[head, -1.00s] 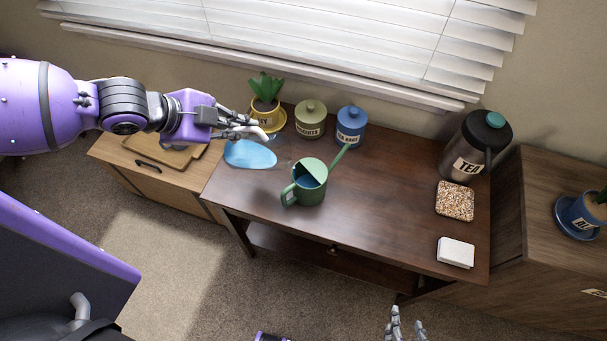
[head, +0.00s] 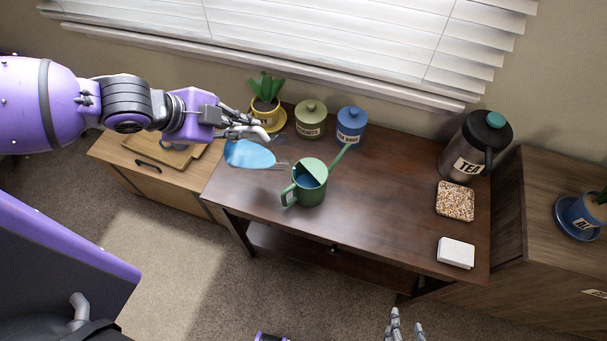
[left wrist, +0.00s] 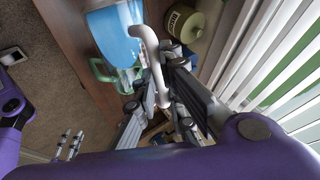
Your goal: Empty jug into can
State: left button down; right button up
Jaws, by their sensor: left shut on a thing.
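The green watering can (head: 311,190) stands upright on the dark desk, its spout toward the back right. Blue shows inside its opening. My left gripper (head: 262,133) is shut on the jug, left of the can and toward the back. The jug's blue contents (head: 250,154) show below the gripper; its clear walls are hard to make out. In the left wrist view the jug (left wrist: 116,38) has a white handle (left wrist: 152,62) between my fingers, and part of the green can shows beyond it. My right gripper (head: 406,328) is at the bottom edge, fingers apart and empty.
A yellow potted plant (head: 266,108), a green canister (head: 310,119) and a blue canister (head: 351,126) stand along the back. A tea flask (head: 474,148), a speckled block (head: 455,201) and a white block (head: 456,252) are at the right.

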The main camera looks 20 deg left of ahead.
pick_arm(q)
jog(key=shift+d+r, duration=0.15)
pick_arm(e)
jog(key=shift+w, duration=0.2)
jog(key=shift+s, duration=0.2)
pick_arm(q)
jog(key=shift+d+r, duration=0.1)
jog(key=shift+r, duration=0.05)
pick_arm(e)
jog(key=shift+s+d+f, duration=0.1)
jog(key=shift+s+f, duration=0.05)
jog(key=shift+s, duration=0.2)
pick_arm(q)
jog(key=shift+w+d+r+y, duration=0.15)
jog(key=shift+d+y, duration=0.1)
jog(key=shift+y, duration=0.15)
pick_arm(e)
jog(key=shift+w, duration=0.5)
jog(key=shift+s, duration=0.15)
pick_arm(q)
jog(key=shift+d+r+b, duration=0.1)
jog(key=shift+r+b, duration=0.05)
jog(key=shift+b, duration=0.15)
pick_arm(e)
jog(key=shift+s+f, duration=0.25)
jog(key=shift+s, duration=0.2)
jog(key=shift+f, duration=0.1)
pick_arm(q)
jog(key=shift+d, duration=0.1)
